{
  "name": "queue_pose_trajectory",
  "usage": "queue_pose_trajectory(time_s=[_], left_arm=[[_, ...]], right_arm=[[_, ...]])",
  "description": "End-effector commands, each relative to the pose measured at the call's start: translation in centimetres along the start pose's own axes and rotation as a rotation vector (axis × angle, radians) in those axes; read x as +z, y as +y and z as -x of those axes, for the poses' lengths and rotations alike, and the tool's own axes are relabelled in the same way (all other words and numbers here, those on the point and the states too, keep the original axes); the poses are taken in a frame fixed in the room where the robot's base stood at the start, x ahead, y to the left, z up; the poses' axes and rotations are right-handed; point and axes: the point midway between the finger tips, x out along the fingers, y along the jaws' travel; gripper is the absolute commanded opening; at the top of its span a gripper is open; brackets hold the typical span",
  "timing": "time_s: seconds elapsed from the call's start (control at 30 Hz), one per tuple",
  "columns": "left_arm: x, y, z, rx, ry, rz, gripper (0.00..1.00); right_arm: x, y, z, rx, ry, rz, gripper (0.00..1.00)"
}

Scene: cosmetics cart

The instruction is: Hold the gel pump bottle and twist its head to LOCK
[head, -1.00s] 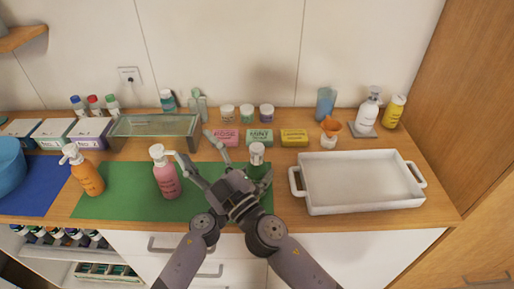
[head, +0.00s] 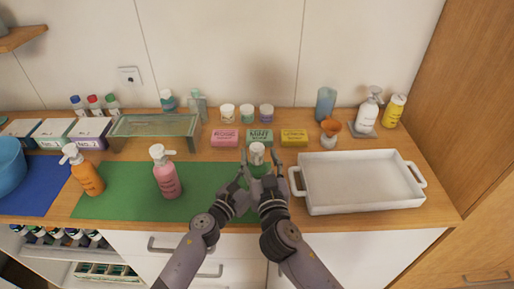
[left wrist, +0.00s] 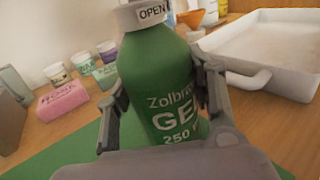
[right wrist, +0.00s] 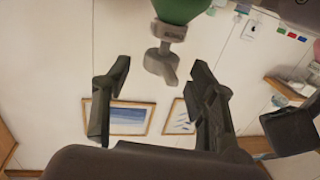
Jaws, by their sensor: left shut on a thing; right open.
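The green gel pump bottle (head: 258,168) stands upright near the right end of the green mat (head: 120,200). The left wrist view shows its front label and "OPEN" on its white collar (left wrist: 151,12). My left gripper (left wrist: 155,65) is shut on the bottle's body, one finger on each side. My right gripper (right wrist: 159,68) is open. In the right wrist view the pump head (right wrist: 160,58) hangs upside down between its spread fingers, with gaps on both sides. In the head view the arms and fingers hide much of the bottle's lower part.
A white tray (head: 362,210) stands close on the right. Pink, mint and yellow soap boxes (head: 259,138) lie behind the bottle, with small jars (head: 247,113) behind them. A pink pump bottle (head: 167,181) and an orange one (head: 89,178) stand left. The mat between is clear.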

Motion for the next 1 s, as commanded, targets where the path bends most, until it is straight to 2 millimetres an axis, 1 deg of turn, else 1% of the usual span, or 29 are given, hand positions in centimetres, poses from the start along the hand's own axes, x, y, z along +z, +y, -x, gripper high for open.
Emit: queue_pose_trajectory(time_s=[0.03, 0.1, 0.23, 0.4, 0.63, 1.0], left_arm=[[0.0, 0.0, 0.0, 0.000, 0.000, 0.000, 0.11], [0.0, 0.0, 0.0, 0.000, 0.000, 0.000, 0.11], [0.0, 0.0, 0.0, 0.001, 0.000, 0.000, 0.11], [0.0, 0.0, 0.0, 0.001, 0.000, 0.000, 0.11], [0.0, 0.0, 0.0, 0.001, 0.000, 0.000, 0.11], [0.0, 0.0, 0.0, 0.001, 0.000, 0.000, 0.11]], right_arm=[[-0.1, 0.0, -1.0, 0.000, 0.002, 0.002, 0.53], [-0.1, 0.0, -2.0, 0.000, 0.002, 0.003, 0.53], [0.0, -0.1, -3.5, -0.001, 0.001, 0.001, 0.53], [0.0, -0.1, -4.2, -0.001, 0.000, -0.001, 0.53], [0.0, -0.1, -4.2, -0.001, 0.000, -0.001, 0.53], [0.0, -0.1, -4.2, -0.001, 0.001, 0.000, 0.29]])
